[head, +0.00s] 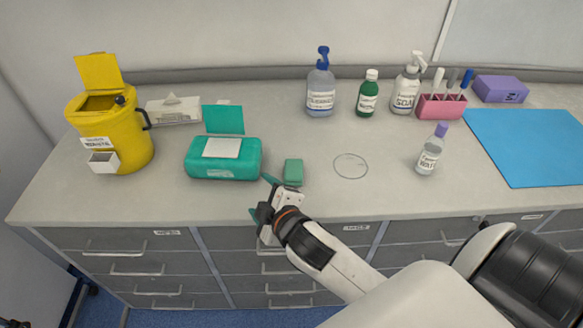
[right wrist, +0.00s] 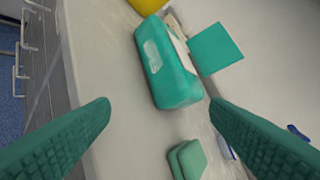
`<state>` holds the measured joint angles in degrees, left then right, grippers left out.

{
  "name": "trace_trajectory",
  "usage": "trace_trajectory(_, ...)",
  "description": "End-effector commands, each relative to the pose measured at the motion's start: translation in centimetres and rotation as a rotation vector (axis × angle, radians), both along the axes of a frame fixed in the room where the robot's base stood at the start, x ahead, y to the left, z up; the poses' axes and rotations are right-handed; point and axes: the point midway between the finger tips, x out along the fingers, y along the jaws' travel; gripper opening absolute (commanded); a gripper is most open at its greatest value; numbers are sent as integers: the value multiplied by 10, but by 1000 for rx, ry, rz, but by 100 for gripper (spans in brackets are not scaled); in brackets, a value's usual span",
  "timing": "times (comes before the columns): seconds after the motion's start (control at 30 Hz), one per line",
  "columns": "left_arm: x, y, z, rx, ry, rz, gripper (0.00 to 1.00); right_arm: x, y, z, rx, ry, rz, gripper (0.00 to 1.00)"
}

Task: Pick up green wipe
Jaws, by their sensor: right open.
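The green wipe (head: 293,172) is a small folded green block lying on the worktop near its front edge. It also shows at the bottom of the right wrist view (right wrist: 187,160), between the fingers but nearer the right one. My right gripper (head: 262,196) is open and empty, at the counter's front edge, just left of and in front of the wipe. Its green ribbed fingers stand wide apart in the right wrist view (right wrist: 160,106). I see no contact with the wipe. My left gripper is not in view.
A teal wipes pack (head: 223,170) with its lid (head: 223,120) raised stands left of the wipe. A yellow bin (head: 125,140) is far left. A drawn circle (head: 350,166) marks bare worktop right of the wipe.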

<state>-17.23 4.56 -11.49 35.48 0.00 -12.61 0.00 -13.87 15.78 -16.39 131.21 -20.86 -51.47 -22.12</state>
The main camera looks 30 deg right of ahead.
Motion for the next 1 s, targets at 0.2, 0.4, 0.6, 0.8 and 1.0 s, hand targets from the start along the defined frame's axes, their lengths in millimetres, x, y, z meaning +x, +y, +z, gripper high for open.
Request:
trace_trajectory(0.2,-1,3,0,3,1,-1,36,58,45,99,-490,-504,281,71)
trace_trajectory(0.4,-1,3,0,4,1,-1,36,62,118,167,-1124,-1050,569,71)
trace_trajectory(0.6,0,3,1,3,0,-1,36,43,166,157,-1788,-1550,868,71)
trace_trajectory(0.8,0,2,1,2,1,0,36,47,138,96,2087,1721,-1142,71)
trace_trajectory(1.0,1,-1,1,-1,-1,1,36,72,24,56,1491,1237,-1154,71)
